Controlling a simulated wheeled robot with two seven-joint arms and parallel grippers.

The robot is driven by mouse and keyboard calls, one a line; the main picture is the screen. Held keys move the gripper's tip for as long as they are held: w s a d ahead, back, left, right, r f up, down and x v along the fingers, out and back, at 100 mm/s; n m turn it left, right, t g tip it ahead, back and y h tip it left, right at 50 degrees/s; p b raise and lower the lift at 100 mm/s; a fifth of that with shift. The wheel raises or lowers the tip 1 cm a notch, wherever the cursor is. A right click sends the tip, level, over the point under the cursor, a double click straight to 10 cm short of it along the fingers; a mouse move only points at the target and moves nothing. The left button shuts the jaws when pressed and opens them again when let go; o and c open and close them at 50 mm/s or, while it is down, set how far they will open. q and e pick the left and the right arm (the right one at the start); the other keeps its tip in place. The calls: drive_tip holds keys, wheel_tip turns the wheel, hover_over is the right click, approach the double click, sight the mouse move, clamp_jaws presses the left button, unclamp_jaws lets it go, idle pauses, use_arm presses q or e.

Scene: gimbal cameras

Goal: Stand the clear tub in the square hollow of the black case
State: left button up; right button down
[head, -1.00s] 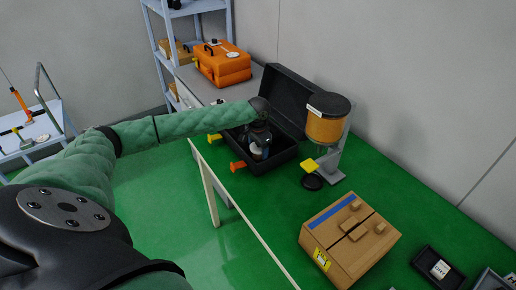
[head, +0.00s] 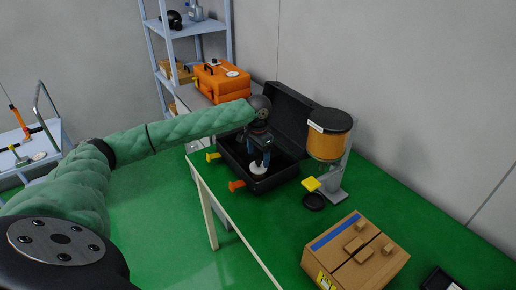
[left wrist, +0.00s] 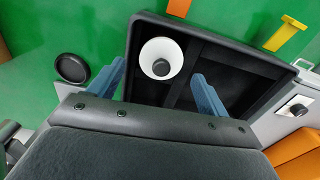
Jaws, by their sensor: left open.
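The black case (head: 262,184) lies open on the green table, its lid tilted up at the back. The tub (head: 257,168) shows as a pale round shape inside the case. In the left wrist view the tub (left wrist: 161,46) is a white ring with a dark centre, upright in the hollow at the case's left end, beside a divider. My left gripper (head: 258,160) is open above the tub. In the left wrist view its blue fingers (left wrist: 157,88) are spread, apart from the tub. Whether the tub sits flat on the floor is hard to tell. My right gripper is out of view.
A dispenser with an amber hopper (head: 326,146) stands right of the case, with a black round lid (head: 314,201) near it. A cardboard box (head: 356,251) is at the front right. An orange case (head: 221,84) stands behind. Orange and yellow latches stick out from the case front.

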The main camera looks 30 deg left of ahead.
use_arm(q)
drive_tip(key=r, duration=0.3)
drive_tip(key=shift+w+a+r+b, duration=0.15)
drive_tip(key=shift+w+a+b, duration=0.05)
drive_tip(key=shift+b, duration=0.2)
drive_tip(key=shift+s+r, duration=0.1)
drive_tip(key=shift+r, duration=0.5)
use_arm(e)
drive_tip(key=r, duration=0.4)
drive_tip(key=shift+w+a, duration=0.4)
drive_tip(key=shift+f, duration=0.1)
